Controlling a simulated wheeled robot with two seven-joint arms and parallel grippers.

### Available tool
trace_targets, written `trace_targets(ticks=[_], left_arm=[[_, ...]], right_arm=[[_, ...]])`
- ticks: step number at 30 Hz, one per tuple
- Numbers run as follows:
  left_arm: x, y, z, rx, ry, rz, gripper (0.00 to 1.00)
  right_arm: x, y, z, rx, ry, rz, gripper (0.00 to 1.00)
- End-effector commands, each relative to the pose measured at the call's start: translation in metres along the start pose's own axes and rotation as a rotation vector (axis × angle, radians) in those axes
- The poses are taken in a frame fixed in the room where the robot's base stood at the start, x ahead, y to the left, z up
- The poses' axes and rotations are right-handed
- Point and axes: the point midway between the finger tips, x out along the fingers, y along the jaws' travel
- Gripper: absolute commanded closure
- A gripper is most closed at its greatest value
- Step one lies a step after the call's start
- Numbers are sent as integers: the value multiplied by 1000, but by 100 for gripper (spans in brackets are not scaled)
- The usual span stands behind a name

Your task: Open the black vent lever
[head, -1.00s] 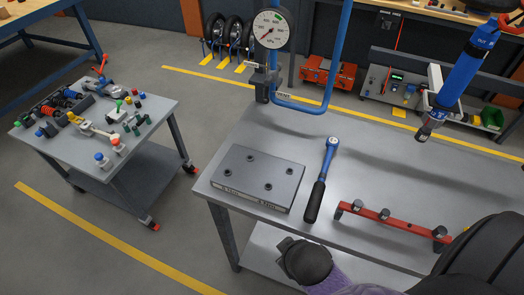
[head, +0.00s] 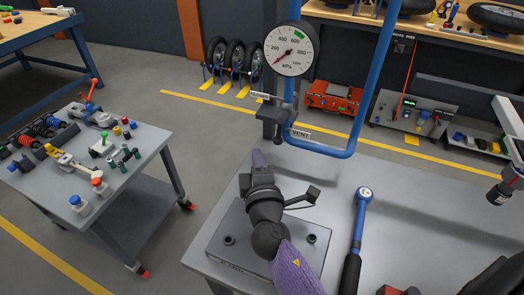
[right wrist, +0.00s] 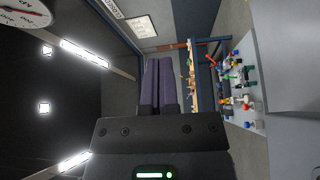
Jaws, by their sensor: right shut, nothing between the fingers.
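The round pressure gauge (head: 289,49) sits on a blue pipe (head: 362,100) at the back edge of the grey workbench. A dark valve block (head: 269,112) is below it, beside a VENT label (head: 300,134). A small black lever end (head: 278,139) seems to hang there; its exact angle is hard to tell. My right gripper (head: 257,158) is below and slightly left of the valve, shut and empty, apart from the lever. Its purple fingers (right wrist: 158,85) lie together in the right wrist view. The lever does not show there.
A grey plate with holes (head: 228,255) lies under my right arm. A blue-and-black torque wrench (head: 359,235) lies to its right. A cart (head: 120,180) with small parts stands at the left.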

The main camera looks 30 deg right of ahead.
Motion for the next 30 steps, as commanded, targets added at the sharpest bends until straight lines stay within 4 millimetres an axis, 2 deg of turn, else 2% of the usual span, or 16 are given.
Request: trace_targets(ticks=[10, 15, 18, 30], left_arm=[[3, 1, 1, -2, -3, 1, 100], [-6, 0, -3, -3, 4, 0, 100], [-8, 1, -3, -3, 4, 1, 100], [-8, 2, -3, -5, 4, 2, 100]], right_arm=[[77, 1, 0, 2, -1, 2, 100], [68, 2, 26, 0, -2, -2, 100], [65, 1, 34, 2, -3, -1, 100], [63, 1, 38, 1, -2, -2, 100]])
